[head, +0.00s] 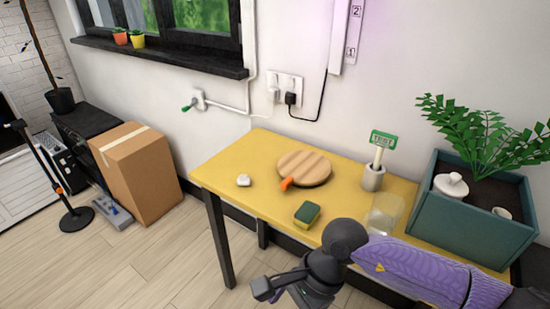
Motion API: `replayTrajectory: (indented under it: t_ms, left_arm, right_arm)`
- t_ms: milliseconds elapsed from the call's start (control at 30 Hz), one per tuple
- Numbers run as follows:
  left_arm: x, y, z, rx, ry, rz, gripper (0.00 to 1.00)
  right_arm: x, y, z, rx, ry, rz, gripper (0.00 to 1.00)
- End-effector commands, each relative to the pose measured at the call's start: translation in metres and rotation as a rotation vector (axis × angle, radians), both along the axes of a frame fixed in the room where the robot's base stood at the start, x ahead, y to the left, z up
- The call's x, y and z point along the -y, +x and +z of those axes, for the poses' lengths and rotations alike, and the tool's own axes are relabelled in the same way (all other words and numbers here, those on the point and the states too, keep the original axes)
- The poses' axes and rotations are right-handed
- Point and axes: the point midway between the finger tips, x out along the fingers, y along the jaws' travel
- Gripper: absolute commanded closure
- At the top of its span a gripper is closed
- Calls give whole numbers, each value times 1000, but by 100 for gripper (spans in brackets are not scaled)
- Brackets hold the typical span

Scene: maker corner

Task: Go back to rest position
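My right arm, with a purple-covered link, comes in from the lower right in the head view and passes in front of the table's front edge. Its dark end with the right gripper (268,288) is low in the picture, in front of the yellow table (240,172). The fingers are not clear, so I cannot tell whether it is open or shut. I see nothing clearly held in it. My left gripper is not in view.
On the table are a round wooden board (305,167), a white object (244,180), a sponge (307,214), a grey holder (373,177), a clear glass (384,214) and a teal planter (470,225). A cardboard box (140,175) stands left; floor between is clear.

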Motion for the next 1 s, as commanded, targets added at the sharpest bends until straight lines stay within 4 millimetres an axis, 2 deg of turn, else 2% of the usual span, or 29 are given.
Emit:
replayTrajectory:
  t_ms: [133,200,267,333,400,467,533,567,600,667,700,767,800,900,1000]
  left_arm:
    - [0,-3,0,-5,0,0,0]
    - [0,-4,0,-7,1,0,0]
    - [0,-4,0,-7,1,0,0]
    - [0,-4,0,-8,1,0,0]
    - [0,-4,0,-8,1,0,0]
    - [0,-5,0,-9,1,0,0]
    - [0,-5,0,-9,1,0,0]
    - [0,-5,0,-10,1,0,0]
    - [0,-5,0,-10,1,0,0]
    - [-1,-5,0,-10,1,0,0]
    - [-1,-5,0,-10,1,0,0]
    - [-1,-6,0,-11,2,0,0]
    - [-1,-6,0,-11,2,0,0]
    - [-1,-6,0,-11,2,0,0]
    - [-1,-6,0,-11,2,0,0]
  right_arm:
    - [-43,2,-2,-322,274,-384,0]
    - [-58,13,-3,-538,420,-646,0]
    - [-63,30,-8,-755,547,-908,0]
    - [-53,54,-28,-1049,687,-1276,0]
    - [-28,70,-62,-1327,797,-1640,0]
    - [-1,71,-99,-1535,864,-1934,0]
    - [36,56,-150,-1756,925,-2289,0]
    - [51,43,-173,1771,-907,2348,0]
    - [72,21,-203,1621,-807,2209,0]
    - [98,-21,-243,1404,-675,2009,0]
    - [113,-54,-266,1265,-599,1883,0]
    - [131,-107,-293,1069,-502,1710,0]
    - [140,-142,-306,951,-448,1605,0]
    - [152,-218,-325,712,-351,1393,0]
    - [155,-266,-330,566,-299,1263,0]
